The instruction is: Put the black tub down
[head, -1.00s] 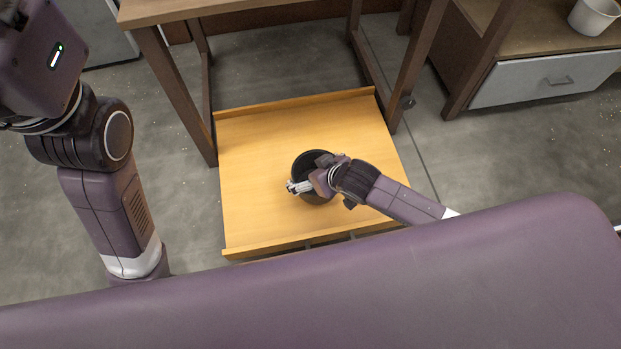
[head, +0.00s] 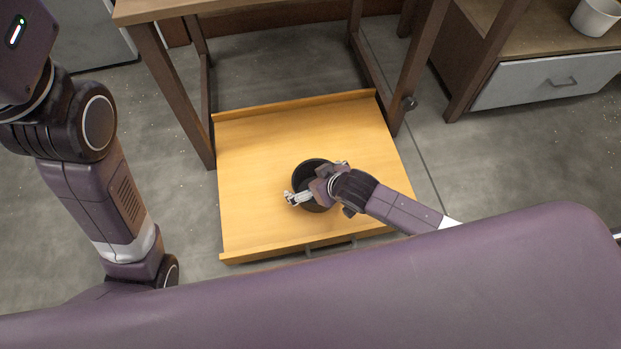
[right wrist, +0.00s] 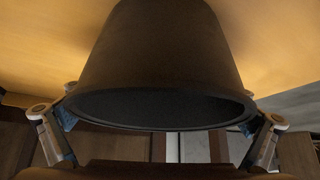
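The black tub (head: 311,170) is over the middle of the yellow wooden board (head: 260,211) in the head view, mouth up. My right gripper (head: 317,184) reaches across it from the right, its fingers on opposite sides of the rim. The right wrist view shows the tub (right wrist: 165,60) large, between the two blue-padded fingers of the gripper (right wrist: 158,122). The pads appear to touch the rim at both sides. Whether its base rests on the board cannot be told clearly. My left arm shows at the left of the head view; its gripper is out of view.
The board has raised edges (head: 290,105) at far and near sides and bare room around the tub. A wooden table (head: 176,95) stands behind it. A grey-fronted drawer cabinet (head: 540,82) with a white container (head: 594,17) is at upper right.

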